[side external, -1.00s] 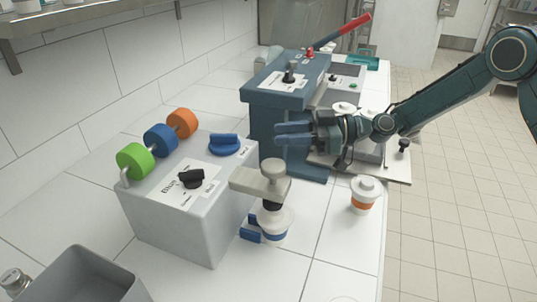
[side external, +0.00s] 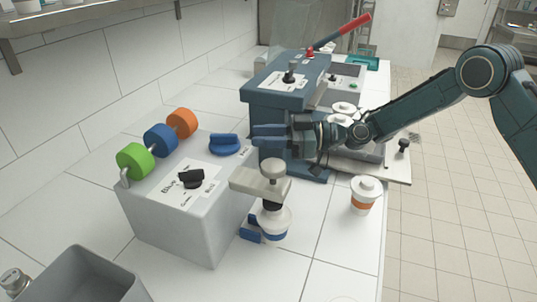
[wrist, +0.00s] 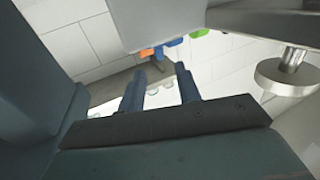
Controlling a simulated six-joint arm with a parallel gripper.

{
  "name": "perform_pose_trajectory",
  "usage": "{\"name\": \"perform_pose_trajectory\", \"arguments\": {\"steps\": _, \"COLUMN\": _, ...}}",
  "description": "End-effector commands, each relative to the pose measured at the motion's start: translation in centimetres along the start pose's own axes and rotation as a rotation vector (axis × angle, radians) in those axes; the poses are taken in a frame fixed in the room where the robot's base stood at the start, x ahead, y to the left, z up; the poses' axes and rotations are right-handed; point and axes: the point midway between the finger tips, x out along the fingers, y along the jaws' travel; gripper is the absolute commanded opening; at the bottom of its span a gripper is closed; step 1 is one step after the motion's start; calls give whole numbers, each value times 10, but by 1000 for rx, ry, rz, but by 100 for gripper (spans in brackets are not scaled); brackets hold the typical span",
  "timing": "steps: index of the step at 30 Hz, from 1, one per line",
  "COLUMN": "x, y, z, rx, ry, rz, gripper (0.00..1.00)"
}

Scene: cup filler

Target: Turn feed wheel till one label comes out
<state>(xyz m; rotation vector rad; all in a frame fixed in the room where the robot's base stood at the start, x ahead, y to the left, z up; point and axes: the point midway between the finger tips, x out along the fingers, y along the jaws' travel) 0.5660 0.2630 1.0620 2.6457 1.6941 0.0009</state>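The label machine is a grey box (side external: 180,235) with a blue feed wheel (side external: 224,144) on its top, near the back right corner. My gripper (side external: 262,136) points left in the side external view, its fingertips just right of the wheel and apparently short of it. In the wrist view my two fingers (wrist: 158,88) are apart with nothing between them. The wheel is not clearly seen in the wrist view. A cream outlet arm (side external: 250,181) reaches out from the box over a white lidded cup (side external: 274,222) in a blue holder (side external: 252,229). No label can be made out.
Green (side external: 134,160), blue (side external: 160,140) and orange (side external: 182,122) rolls stand along the box's back edge, beside a black knob (side external: 191,178). A dark blue machine (side external: 272,105) stands close behind my gripper. Another lidded cup (side external: 366,194) stands right; a grey bin (side external: 80,280) is front left.

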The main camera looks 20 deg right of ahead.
Motion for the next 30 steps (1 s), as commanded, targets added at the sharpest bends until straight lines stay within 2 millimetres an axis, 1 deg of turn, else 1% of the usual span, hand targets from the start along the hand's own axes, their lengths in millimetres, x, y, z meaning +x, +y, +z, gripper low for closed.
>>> {"name": "perform_pose_trajectory", "arguments": {"steps": 1, "x": 9, "y": -1, "z": 0, "rx": -2, "ry": 0, "rz": -3, "gripper": 34}}
{"name": "perform_pose_trajectory", "arguments": {"steps": 6, "x": 36, "y": -2, "z": 0, "rx": -3, "ry": 1, "rz": -3, "gripper": 34}}
{"name": "perform_pose_trajectory", "arguments": {"steps": 12, "x": 64, "y": -1, "z": 0, "rx": -1, "ry": 0, "rz": -3, "gripper": 34}}
{"name": "perform_pose_trajectory", "arguments": {"steps": 15, "x": 75, "y": -1, "z": 0, "rx": -1, "ry": 0, "rz": -3, "gripper": 34}}
{"name": "perform_pose_trajectory", "arguments": {"steps": 21, "x": 89, "y": -1, "z": 0, "rx": 0, "ry": 0, "rz": -2, "gripper": 34}}
{"name": "perform_pose_trajectory", "arguments": {"steps": 30, "x": 92, "y": 0, "z": 0, "rx": 0, "ry": -1, "rz": 0, "gripper": 34}}
